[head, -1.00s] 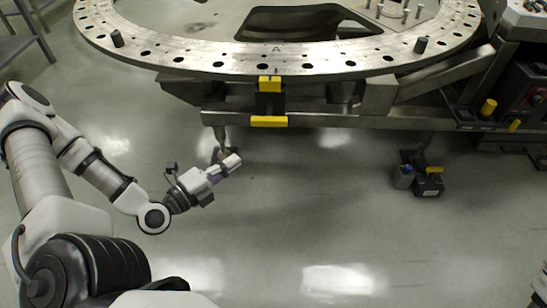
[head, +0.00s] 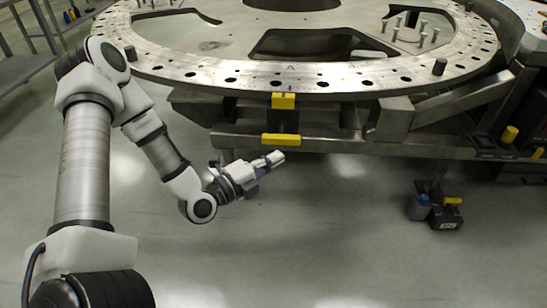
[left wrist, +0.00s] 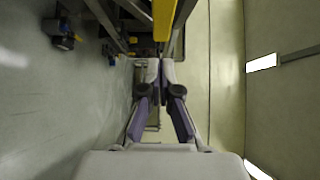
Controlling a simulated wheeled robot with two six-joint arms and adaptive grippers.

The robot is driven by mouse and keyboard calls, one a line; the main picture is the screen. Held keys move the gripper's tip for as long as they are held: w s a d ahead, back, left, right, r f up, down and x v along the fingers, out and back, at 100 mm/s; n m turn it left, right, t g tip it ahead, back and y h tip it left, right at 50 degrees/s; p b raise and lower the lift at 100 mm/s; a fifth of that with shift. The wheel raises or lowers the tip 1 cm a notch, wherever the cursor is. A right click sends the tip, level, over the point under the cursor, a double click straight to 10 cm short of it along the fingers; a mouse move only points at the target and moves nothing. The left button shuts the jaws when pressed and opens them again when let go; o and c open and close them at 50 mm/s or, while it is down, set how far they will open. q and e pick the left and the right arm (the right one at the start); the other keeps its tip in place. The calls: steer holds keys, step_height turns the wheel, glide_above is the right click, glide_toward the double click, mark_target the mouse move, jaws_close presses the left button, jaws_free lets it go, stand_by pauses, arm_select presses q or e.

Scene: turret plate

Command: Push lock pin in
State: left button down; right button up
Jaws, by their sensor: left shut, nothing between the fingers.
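The round metal turret plate (head: 205,75) spans the top of the head view. At its front edge is a black fitting with a yellow block (head: 283,101) on top and a yellow bar (head: 281,139) below; I take this for the lock pin, though no separate pin shows. My left gripper (head: 276,158) is shut and empty, its tips just below the yellow bar in the picture. In the left wrist view the shut fingertips (left wrist: 161,70) point toward a yellow part (left wrist: 163,20). I cannot tell whether they touch it. My right gripper is out of view.
A metal frame beam (head: 340,145) runs under the plate. A control box with yellow knobs (head: 509,135) stands at the right. A small black and blue foot unit (head: 436,208) is on the floor. The floor (head: 330,240) in front is clear.

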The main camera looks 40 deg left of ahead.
mark_target(270, 141)
arm_select(q)
steer(key=w+a, duration=0.2)
steer(key=w, duration=0.1)
steer(key=w+a, duration=0.2)
steer(key=w, duration=0.1)
steer(key=shift+w+p, duration=0.1)
steer(key=shift+p, duration=0.2)
steer(key=shift+r, duration=0.15)
steer(key=shift+a, duration=0.1)
